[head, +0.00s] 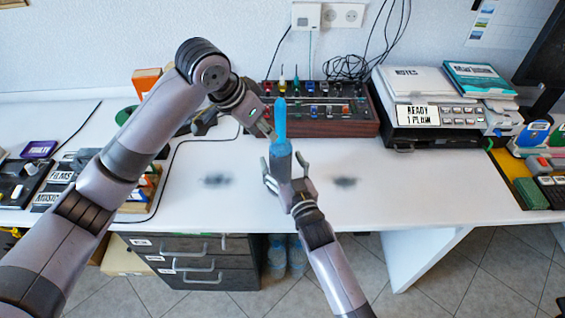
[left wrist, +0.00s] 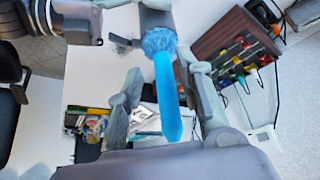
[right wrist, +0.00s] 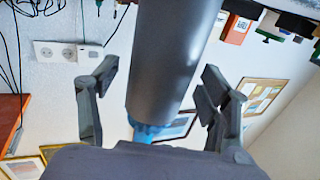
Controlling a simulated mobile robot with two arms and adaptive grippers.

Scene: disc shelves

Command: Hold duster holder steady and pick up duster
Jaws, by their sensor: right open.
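The duster holder is a dark grey cylinder (head: 281,162). The duster (head: 280,118) stands upright in it, its blue handle up and a ruffled blue part at the holder's rim. In the right wrist view the holder (right wrist: 172,55) passes between the spread fingers with gaps on both sides. My left gripper (head: 266,128) is beside the handle. In the left wrist view its fingers are apart, with the blue handle (left wrist: 167,95) between them, nearer the right finger.
Behind the holder stands a wood-sided panel (head: 320,115) with knobs and cables. A grey machine (head: 430,115) with a notes box is at the back right. Labelled boxes and discs crowd the left. The white table (head: 400,205) is clear around the holder and to its right.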

